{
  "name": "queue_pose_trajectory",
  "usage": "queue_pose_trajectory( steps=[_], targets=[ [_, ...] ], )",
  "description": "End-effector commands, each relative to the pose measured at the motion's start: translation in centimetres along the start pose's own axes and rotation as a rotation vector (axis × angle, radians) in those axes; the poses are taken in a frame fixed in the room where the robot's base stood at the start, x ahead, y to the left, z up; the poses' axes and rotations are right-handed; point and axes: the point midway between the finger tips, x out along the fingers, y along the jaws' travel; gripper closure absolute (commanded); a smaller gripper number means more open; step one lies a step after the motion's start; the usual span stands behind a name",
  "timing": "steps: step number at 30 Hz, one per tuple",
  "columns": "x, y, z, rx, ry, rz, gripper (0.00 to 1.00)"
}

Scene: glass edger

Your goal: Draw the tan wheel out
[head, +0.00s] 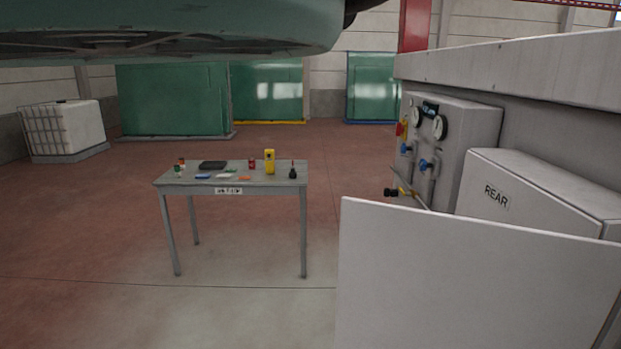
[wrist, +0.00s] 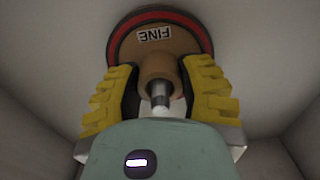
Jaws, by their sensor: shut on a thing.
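The tan wheel (wrist: 125,47) shows in the wrist view, a tan disc with a red rim and a label reading "FINE". Its tan hub (wrist: 157,66) points toward my wrist, with a metal shaft end below it. My gripper (wrist: 158,75) has its yellow-padded fingers on both sides of the hub, shut on it. Light grey walls surround the wheel. The far side of the wheel is hidden. In the head view neither the wheel nor my gripper shows.
In the head view a grey table (head: 230,179) with several small items stands on the open red floor. At right are a panel with gauges (head: 450,140), a box marked "REAR" (head: 520,190) and a large light panel (head: 450,275). Walls are close around my gripper.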

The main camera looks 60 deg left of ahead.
Motion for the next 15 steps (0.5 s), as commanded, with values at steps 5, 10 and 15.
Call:
queue_pose_trajectory(
  steps=[5,10,15],
  targets=[
    [0.02,0.04,0.02,0.0,-0.001,0.001,0.98],
    [0.02,0.03,-0.02,0.0,0.0,0.0,1.0],
    [-0.16,0.02,-0.04,0.0,-0.001,0.0,1.0]
  ],
)
